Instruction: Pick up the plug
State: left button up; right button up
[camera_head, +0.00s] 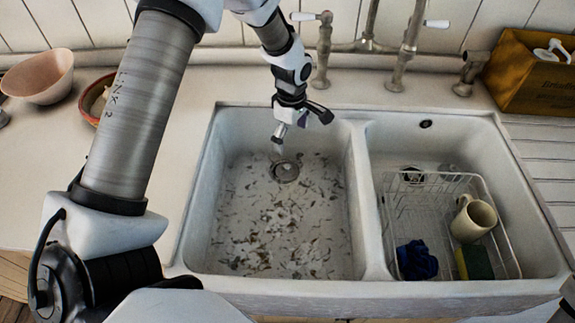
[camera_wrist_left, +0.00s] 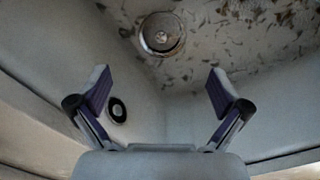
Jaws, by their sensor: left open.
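The plug (camera_head: 285,171) appears as a round metal disc at the drain in the floor of the left basin, towards its back. In the left wrist view the plug (camera_wrist_left: 162,33) has a bright rim and a small raised centre; I cannot tell how firmly it is seated. My left gripper (camera_head: 300,126) is over the back of the left basin, above the plug and apart from it. In the left wrist view the left gripper (camera_wrist_left: 159,75) is open and empty, its fingers wide apart, with the plug beyond the tips. My right gripper is not in view.
The left basin (camera_head: 231,257) has dark scraps over its floor. The right basin (camera_head: 535,250) holds a wire rack (camera_head: 433,175) with a mug (camera_head: 473,219), a blue cloth (camera_head: 415,261) and a sponge (camera_head: 474,263). Taps (camera_head: 403,58) stand behind the basins. Bowls (camera_head: 40,78) sit at left.

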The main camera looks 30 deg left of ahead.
pick_arm(q)
jog(key=b, duration=0.4)
send_over(287, 167)
jog(key=f, duration=0.4)
jog(key=w+f, duration=0.1)
jog(key=f, duration=0.1)
jog(key=shift+d+f, duration=0.1)
jog(key=shift+d, duration=0.25)
jog(key=f, duration=0.4)
jog(key=a+f, duration=0.1)
jog(key=f, duration=0.1)
jog(key=shift+s+f+p, duration=0.35)
jog(key=shift+f, duration=0.3)
jog(key=shift+s, duration=0.1)
grip_shut()
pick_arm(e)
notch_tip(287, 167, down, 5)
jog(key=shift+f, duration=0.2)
